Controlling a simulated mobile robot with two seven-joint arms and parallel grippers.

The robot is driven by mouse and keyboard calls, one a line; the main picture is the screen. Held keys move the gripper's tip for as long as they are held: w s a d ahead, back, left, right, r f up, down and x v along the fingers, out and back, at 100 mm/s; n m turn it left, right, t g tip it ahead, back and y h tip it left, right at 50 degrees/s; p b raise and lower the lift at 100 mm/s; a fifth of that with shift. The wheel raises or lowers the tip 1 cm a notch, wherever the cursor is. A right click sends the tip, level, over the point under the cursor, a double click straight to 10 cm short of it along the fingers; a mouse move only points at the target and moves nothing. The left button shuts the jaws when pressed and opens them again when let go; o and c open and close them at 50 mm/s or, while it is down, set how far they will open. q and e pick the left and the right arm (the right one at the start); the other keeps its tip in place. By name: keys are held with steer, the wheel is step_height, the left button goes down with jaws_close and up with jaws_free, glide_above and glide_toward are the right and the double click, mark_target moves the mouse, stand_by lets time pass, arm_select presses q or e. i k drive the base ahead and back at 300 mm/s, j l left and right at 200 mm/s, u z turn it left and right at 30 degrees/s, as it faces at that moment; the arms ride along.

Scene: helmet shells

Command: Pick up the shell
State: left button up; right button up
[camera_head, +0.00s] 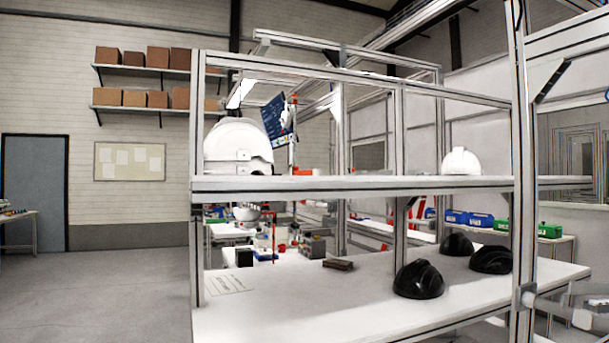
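A large white helmet shell (237,146) sits on the left end of the upper shelf of a metal-framed rack. A smaller white shell (460,161) sits on the same shelf toward the right. Three black shells rest on the white lower shelf: one in front (419,280), one to its right (491,260), partly behind a post, and one farther back (457,244). Neither of my grippers shows, and no shell is seen held.
A small brown block (338,264) lies farther back. Open floor (110,290) lies to the left.

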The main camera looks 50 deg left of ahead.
mark_target(233, 138)
steer(key=u, duration=0.45)
steer(key=k+u, duration=0.15)
steer(key=u, duration=0.3)
steer(key=j+u, duration=0.1)
steer(key=u, duration=0.35)
steer(key=k+u, duration=0.1)
steer(key=u, duration=0.35)
steer(key=j+u, duration=0.1)
steer(key=u, duration=0.95)
steer(key=i+u, duration=0.35)
steer(key=i, duration=4.3)
